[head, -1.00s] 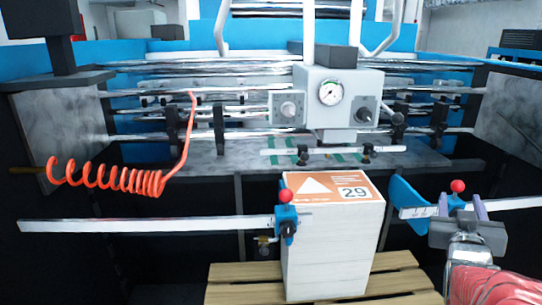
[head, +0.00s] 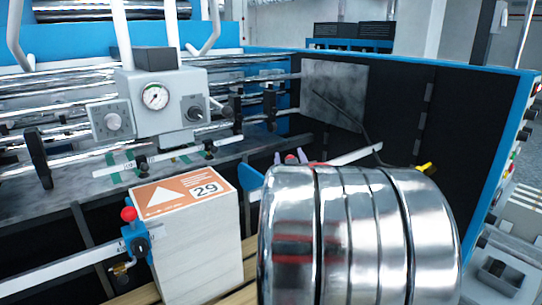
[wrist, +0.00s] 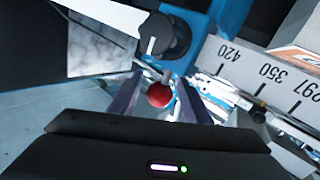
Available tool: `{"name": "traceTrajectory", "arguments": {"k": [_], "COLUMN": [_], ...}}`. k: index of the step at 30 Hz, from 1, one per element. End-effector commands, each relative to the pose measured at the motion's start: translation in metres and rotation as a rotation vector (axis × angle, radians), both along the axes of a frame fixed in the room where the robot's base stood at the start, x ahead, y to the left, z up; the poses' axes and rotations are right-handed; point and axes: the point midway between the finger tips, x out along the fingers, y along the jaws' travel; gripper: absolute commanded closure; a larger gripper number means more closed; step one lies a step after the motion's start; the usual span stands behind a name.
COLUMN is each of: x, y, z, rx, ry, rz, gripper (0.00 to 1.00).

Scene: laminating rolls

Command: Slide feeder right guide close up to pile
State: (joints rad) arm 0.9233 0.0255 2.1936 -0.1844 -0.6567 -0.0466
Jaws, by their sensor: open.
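The paper pile (head: 200,255), white with an orange "29" top sheet, stands upright on a pallet. The right guide (head: 250,182), a blue plate, shows just right of the pile in the head view, partly hidden by my arm. In the wrist view the blue guide (wrist: 231,22) is apart from the pile's corner (wrist: 297,48), with the scale between them. The guide's red knob (wrist: 159,95) sits between the fingers of my gripper (wrist: 158,82), which is open around it. My purple fingertips (head: 291,157) just show above my arm in the head view.
The left guide (head: 137,240) with its red knob stands against the pile's left side. The gauge box (head: 160,105) and rollers are behind. A scale rail (wrist: 270,85) marked 297, 350 and 420 runs beside the guide. A dark side wall (head: 450,120) closes the right.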

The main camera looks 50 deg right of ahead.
Motion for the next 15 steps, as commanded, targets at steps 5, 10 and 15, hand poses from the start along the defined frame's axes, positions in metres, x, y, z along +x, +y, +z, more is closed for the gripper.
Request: {"name": "traceTrajectory", "arguments": {"k": [5,10,15], "x": [0.0094,0.0118,0.0116], "y": [-0.0103,-0.0130,-0.0130], "z": [-0.0009,-0.0004,-0.0004], "rx": [0.001,0.001,0.001], "ry": [0.000,0.000,0.000], "rz": [0.000,-0.001,-0.001], "gripper": [0.56,0.56,0.56]}}
